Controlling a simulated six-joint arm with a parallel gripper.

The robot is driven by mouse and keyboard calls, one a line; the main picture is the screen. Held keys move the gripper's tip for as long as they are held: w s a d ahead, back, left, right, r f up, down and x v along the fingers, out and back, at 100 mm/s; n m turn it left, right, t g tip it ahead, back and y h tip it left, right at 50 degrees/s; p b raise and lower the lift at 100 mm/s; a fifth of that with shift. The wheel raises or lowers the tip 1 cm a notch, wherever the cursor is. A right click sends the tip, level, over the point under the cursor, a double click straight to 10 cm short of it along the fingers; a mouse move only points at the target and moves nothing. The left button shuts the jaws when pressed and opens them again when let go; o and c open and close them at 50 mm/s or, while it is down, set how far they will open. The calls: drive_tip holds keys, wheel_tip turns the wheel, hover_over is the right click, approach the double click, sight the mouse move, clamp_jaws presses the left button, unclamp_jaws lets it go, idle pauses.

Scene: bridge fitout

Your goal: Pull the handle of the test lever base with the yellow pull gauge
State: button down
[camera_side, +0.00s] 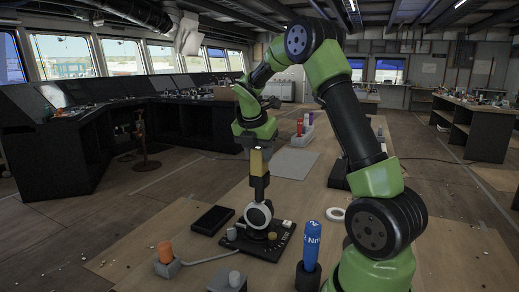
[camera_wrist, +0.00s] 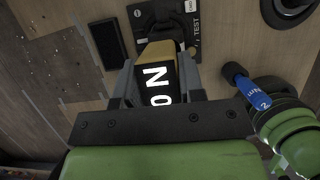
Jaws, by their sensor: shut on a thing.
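My gripper (camera_side: 257,146) points down and is shut on the yellow pull gauge (camera_side: 257,163), a block with a yellow end and a dark body. In the wrist view the gauge (camera_wrist: 160,82) sits between my two fingers, with white characters on its dark face. The test lever base (camera_side: 275,243) is a black plate on the table below, with small knobs; its TEST marking shows in the wrist view (camera_wrist: 193,32). A white round part (camera_side: 258,213) stands over the plate, directly under the gauge. Whether the gauge is hooked to the handle cannot be told.
A black flat tray (camera_side: 212,220) lies left of the base. An orange cylinder (camera_side: 166,251) stands in a grey holder at front left. A blue tool (camera_side: 311,240) stands upright at right, near a white ring (camera_side: 336,214). A grey mat (camera_side: 293,162) lies behind.

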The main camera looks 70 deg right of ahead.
drive_tip(key=shift+f, duration=0.95)
drive_tip(key=shift+w+f, duration=0.1)
drive_tip(key=shift+w, duration=0.65)
drive_tip(key=shift+s, duration=0.6)
idle(0.6)
drive_tip(key=shift+r, duration=3.55)
